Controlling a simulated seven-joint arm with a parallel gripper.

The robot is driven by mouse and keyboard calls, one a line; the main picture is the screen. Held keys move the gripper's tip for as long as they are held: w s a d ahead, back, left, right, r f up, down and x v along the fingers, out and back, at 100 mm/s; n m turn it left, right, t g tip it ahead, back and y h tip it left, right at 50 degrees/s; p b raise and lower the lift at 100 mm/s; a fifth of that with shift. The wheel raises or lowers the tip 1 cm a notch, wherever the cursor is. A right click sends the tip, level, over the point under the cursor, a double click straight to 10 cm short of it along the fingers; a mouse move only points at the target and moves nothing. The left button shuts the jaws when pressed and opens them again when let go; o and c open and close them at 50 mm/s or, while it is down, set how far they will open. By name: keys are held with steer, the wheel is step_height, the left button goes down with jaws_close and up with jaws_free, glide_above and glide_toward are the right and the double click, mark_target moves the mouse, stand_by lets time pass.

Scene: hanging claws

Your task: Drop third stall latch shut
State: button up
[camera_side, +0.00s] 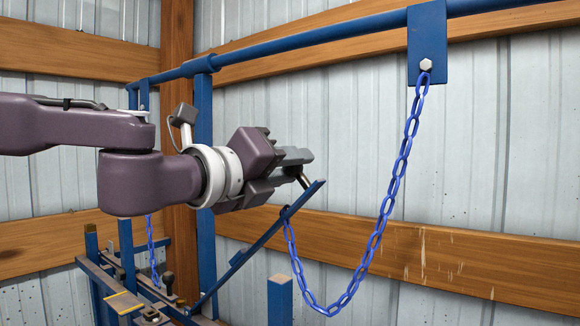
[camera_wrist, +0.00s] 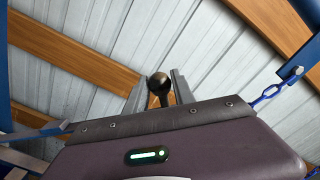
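A blue latch bar (camera_side: 258,240) slants up to the right from the lower rails, its free end raised. My gripper (camera_side: 304,168) is at the handle, left of and above the bar's end. A blue chain (camera_side: 378,230) hangs slack from a bolted blue plate (camera_side: 427,45) to the raised bar end. The fingertips' contact is partly hidden in the side view.
Blue posts (camera_side: 205,170) and a blue top rail (camera_side: 300,43) frame the stalls. A short blue post (camera_side: 280,300) stands below the raised bar. Lower rails with knobs (camera_side: 135,290) and another chain (camera_side: 151,245) lie at lower left. A metal wall with wooden boards stands behind.

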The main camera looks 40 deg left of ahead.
jaws_close()
steer(key=d+f+m, duration=0.2)
steer(key=d+f, duration=0.3)
steer(key=f, duration=0.4)
steer(key=d+f+m, duration=0.3)
steer(key=d+f, duration=0.2)
steer(key=f, duration=0.5)
steer(key=d+f+m, duration=0.3)
steer(key=d+f, duration=0.2)
steer(key=f, duration=0.4)
steer(key=shift+d+f, duration=0.15)
steer(key=shift+d, duration=0.2)
steer(key=o, duration=1.6)
jaws_free()
steer(key=shift+d, duration=0.1)
steer(key=s, duration=0.8)
